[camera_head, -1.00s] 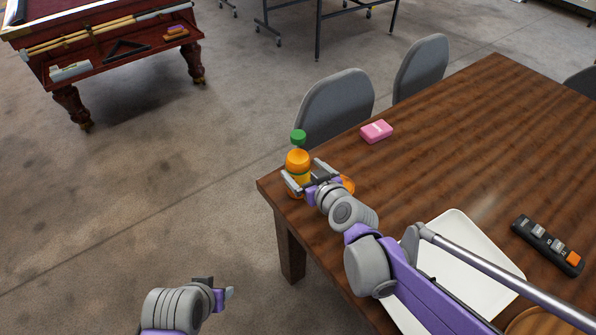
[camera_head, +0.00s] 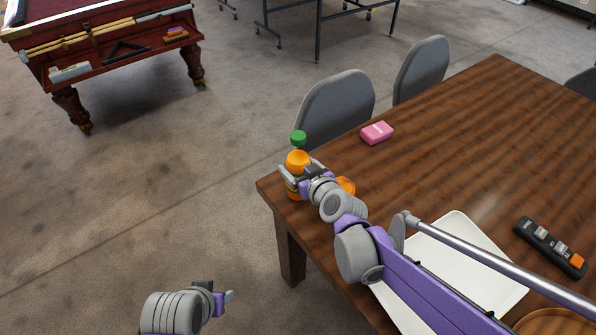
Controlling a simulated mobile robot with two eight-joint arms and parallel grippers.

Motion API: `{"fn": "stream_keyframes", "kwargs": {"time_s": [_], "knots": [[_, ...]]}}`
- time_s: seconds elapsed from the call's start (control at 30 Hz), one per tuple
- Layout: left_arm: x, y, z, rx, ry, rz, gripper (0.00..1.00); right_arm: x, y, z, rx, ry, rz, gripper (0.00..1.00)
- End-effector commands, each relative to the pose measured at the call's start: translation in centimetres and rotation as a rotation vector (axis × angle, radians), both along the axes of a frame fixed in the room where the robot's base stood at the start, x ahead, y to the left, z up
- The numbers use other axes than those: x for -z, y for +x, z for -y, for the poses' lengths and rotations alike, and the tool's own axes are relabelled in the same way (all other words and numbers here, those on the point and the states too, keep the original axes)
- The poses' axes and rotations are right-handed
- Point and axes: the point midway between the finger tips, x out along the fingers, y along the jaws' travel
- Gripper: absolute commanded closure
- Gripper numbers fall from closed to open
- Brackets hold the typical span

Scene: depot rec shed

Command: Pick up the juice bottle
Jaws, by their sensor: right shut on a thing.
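The juice bottle (camera_head: 297,160) is orange with a green cap and stands upright at the near left corner of the brown wooden table (camera_head: 440,150). My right gripper (camera_head: 296,177) is shut on the bottle's body, with a finger on each side. The bottle's lower part is partly hidden by the gripper, and I cannot tell whether its base touches the table. My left gripper (camera_head: 222,297) is low at the bottom left, over the floor and away from the table; its finger opening cannot be made out.
A small orange item (camera_head: 346,186) lies just right of my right gripper, partly hidden. A pink box (camera_head: 377,132), a white tray (camera_head: 462,240) and a black strip with an orange end (camera_head: 549,247) are on the table. Grey chairs (camera_head: 335,105) stand behind it.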

Motion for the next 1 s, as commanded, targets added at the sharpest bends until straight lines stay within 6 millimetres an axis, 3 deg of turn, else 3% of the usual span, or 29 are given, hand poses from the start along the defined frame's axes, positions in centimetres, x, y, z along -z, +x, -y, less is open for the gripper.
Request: {"fn": "stream_keyframes", "kwargs": {"time_s": [0.07, 0.47, 1.0], "knots": [[0.0, 0.0, 0.0, 0.0, 0.0, 0.0, 0.5, 0.0, 0.0, 0.0, 0.0, -0.001, 0.0, 1.0], [-0.2, 0.0, 0.0, 0.0, 0.0, 0.001, 0.5, -0.5, 0.0, 0.0, 0.001, 0.0, 0.001, 1.0], [-2.6, 0.0, 0.0, 0.0, 0.0, 0.008, 0.5, -9.1, 0.0, 0.0, 0.001, 0.0, 0.001, 1.0]]}}
